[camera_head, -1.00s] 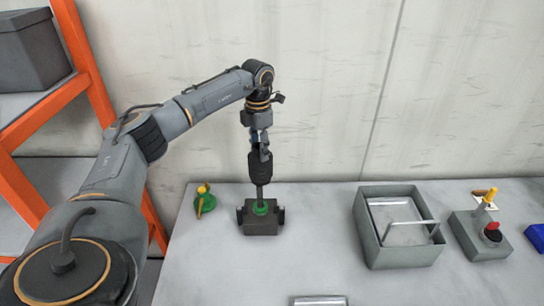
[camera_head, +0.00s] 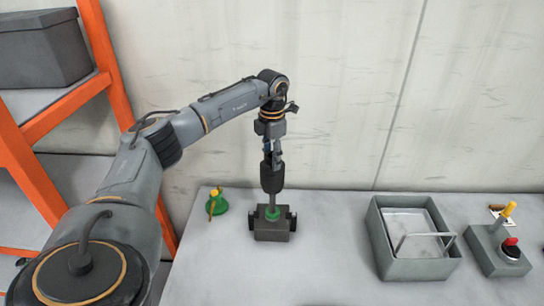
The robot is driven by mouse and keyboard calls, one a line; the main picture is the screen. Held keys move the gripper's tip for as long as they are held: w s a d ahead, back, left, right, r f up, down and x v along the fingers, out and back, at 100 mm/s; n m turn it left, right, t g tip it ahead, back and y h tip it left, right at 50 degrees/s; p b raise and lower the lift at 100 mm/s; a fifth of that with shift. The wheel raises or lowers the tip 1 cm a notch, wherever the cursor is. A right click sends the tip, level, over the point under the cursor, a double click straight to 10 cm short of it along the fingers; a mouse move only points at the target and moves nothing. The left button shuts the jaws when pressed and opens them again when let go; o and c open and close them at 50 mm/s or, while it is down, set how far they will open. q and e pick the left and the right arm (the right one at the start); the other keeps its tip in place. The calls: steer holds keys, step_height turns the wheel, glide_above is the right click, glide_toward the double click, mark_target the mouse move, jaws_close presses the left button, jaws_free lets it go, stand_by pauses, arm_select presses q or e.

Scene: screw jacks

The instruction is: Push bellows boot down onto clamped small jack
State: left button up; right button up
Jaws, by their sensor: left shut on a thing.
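The bellows boot (camera_head: 272,178) is a black upright sleeve. My left gripper (camera_head: 272,158) points straight down and is shut on its top. The small jack (camera_head: 271,214) has a green body and sits in a dark clamp block (camera_head: 273,235) on the bench. A grey screw (camera_head: 272,201) shows between the boot's lower end and the green body. The boot is in line above the jack, and its lower end appears to be around the screw's upper part. My right gripper is not in view.
A second green jack with a yellow part (camera_head: 215,204) stands to the left. A grey open bin (camera_head: 420,269) with a handle-like bar stands to the right. Beyond it is a grey box with a red button (camera_head: 511,246). An orange-framed shelf (camera_head: 110,60) stands at the left.

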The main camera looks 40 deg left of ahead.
arm_select(q)
steer(key=shift+w, duration=0.1)
steer(key=shift+f, duration=0.2)
stand_by(0.4)
steer(key=shift+f+b, duration=0.9)
steer(key=shift+f, duration=0.6)
steer(key=b, duration=0.3)
glide_above(272, 190)
steer(key=shift+w+f, duration=0.1)
steer(key=shift+f, duration=2.85)
steer(key=shift+f+b, duration=1.5)
steer(key=shift+f, duration=0.85)
